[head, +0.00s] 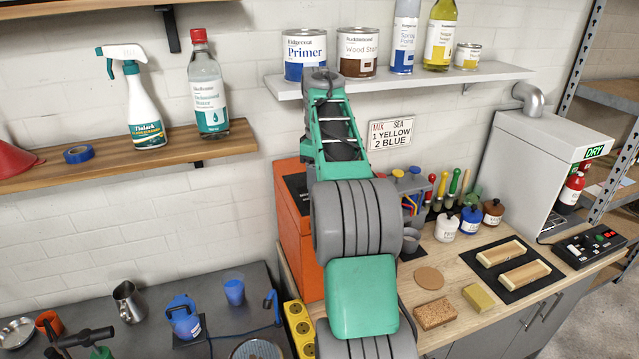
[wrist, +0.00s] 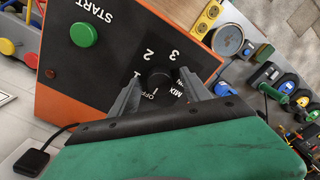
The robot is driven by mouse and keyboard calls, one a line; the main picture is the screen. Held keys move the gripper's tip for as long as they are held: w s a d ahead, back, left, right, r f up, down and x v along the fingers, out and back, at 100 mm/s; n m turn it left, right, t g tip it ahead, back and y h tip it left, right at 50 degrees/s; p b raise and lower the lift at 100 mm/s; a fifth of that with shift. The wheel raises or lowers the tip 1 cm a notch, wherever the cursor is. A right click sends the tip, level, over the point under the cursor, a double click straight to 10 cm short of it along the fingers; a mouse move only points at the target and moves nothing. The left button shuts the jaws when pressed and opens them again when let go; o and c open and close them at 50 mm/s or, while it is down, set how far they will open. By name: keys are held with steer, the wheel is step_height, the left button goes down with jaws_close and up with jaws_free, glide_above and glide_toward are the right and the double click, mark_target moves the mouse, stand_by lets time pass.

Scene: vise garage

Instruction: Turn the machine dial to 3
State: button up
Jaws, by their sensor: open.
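The orange machine (head: 287,215) stands at the left end of the wooden workbench in the head view; my arm hides much of it. In the wrist view its dark front panel (wrist: 117,62) carries a round black dial (wrist: 157,79) with the marks OFF, 1, 2 and 3 around it. A small pale mark near the dial's edge seems to face OFF, but it is too small to be sure. My gripper (wrist: 162,76) is open, with one finger on each side of the dial. I cannot tell whether the fingers touch it. The gripper is hidden in the head view.
A green START button (wrist: 84,34) sits on the same panel, left of the dial. A yellow socket strip (head: 299,326) stands beside the machine. A grey cup (head: 410,241), jars and brushes stand to its right. A shelf with cans (head: 305,54) hangs above.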

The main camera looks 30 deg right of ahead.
steer(key=shift+c, duration=0.5)
jaws_close()
